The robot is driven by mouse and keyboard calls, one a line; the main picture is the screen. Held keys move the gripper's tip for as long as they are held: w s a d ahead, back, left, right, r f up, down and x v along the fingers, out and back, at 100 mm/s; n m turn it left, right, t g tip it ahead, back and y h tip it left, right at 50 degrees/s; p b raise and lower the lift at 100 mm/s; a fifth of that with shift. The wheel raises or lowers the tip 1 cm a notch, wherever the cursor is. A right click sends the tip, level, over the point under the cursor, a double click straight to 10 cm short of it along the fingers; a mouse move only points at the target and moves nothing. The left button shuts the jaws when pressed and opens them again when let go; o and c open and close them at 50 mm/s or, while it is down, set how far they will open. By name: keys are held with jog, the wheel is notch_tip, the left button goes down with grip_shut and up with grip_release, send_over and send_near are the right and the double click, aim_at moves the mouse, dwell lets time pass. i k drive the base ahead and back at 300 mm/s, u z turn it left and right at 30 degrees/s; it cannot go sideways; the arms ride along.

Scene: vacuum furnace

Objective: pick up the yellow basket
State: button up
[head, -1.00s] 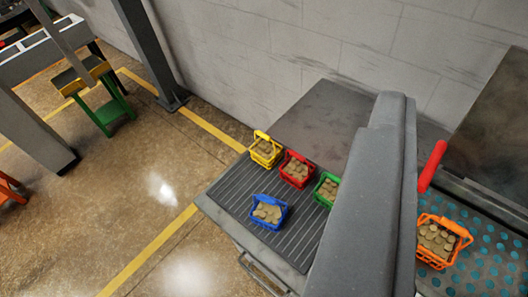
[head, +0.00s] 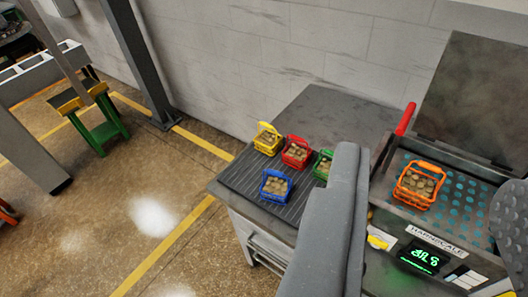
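The yellow basket (head: 268,139) stands upright at the back left of the ribbed dark mat (head: 243,182) on the grey table. It is filled with small brownish round pieces and its handle is raised at the back. A red basket (head: 297,153) is just to its right, a blue basket (head: 276,186) is in front, and a green basket (head: 322,166) is further right, partly hidden behind my grey arm link. My gripper's fingers are not visible, so its distance to the yellow basket cannot be told.
An orange basket (head: 418,186) sits on a teal-dotted plate (head: 462,203) at the right, above a scale with a green display (head: 425,257). A red handle (head: 405,119) sticks up nearby. A grey wall (head: 280,55) stands behind; floor at left is open.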

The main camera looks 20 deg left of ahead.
aim_at(269, 143)
jog(key=u, duration=0.25)
jog(key=i, duration=1.25)
jog(key=z, duration=0.1)
